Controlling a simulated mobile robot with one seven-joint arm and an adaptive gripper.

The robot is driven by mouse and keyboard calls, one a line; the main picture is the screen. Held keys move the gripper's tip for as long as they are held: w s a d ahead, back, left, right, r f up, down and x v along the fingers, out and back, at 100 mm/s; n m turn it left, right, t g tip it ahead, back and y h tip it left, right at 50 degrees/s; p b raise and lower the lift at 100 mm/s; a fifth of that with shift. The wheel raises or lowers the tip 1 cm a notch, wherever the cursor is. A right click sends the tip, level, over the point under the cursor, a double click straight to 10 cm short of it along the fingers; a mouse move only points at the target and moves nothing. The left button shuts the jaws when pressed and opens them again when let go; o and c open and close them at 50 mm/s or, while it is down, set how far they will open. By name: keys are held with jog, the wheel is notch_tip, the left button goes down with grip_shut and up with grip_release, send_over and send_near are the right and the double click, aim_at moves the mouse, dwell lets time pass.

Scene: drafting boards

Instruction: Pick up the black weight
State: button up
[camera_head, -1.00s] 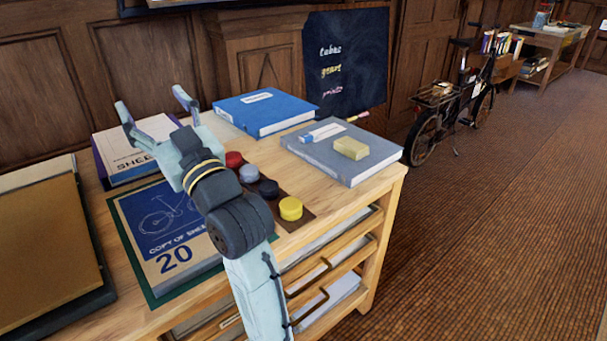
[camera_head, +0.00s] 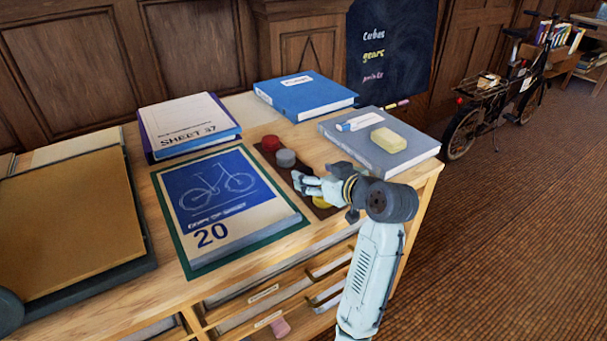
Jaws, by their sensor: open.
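The red weight (camera_head: 270,143) and the grey weight (camera_head: 285,158) stand in a row just beyond the fingertips. The yellow weight (camera_head: 321,202) shows partly below my gripper.
The bicycle sheet (camera_head: 215,196) lies left of the strip. A blue binder (camera_head: 305,93) and a Sheet 37 box (camera_head: 187,122) lie behind. A brown board (camera_head: 70,220) is at far left.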

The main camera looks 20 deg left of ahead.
aim_at(305, 172)
jog(key=x, duration=0.2)
jog(key=p+x, duration=0.1)
jog(key=x, duration=0.2)
jog(key=shift+s+d+f, duration=0.1)
jog(key=shift+f, duration=0.25)
jog(key=shift+c, duration=0.3)
jog(key=shift+r, duration=0.1)
grip_shut()
